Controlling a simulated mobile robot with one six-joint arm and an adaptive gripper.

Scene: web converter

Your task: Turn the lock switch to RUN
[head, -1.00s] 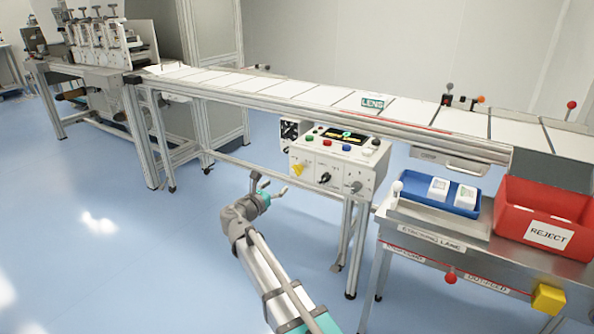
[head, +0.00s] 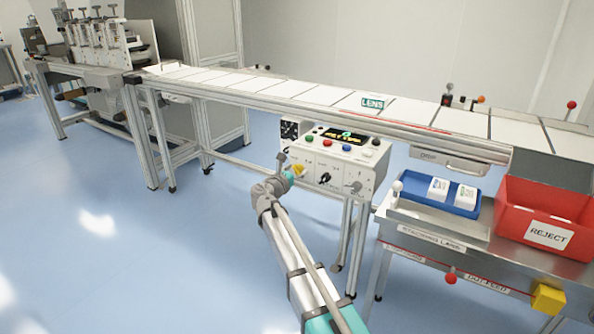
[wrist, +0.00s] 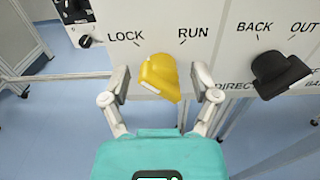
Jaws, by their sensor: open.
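The yellow lock switch (wrist: 158,76) is on the white front face of the control box, below the printed words LOCK on its left and RUN on its right. It sits tilted, its upper end leaning left toward LOCK. It also shows in the head view (head: 299,170), just right of my gripper (head: 287,166). In the wrist view my gripper (wrist: 162,74) is open, one finger on each side of the switch with gaps visible between. I cannot tell how deep the fingers reach around it.
A black direction switch (wrist: 278,75) marked BACK and OUT is to the right. The control box (head: 365,179) has coloured buttons and a display on top. The conveyor (head: 280,90) runs above and behind it. A blue tray (head: 463,209) and red reject bin (head: 513,190) stand right.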

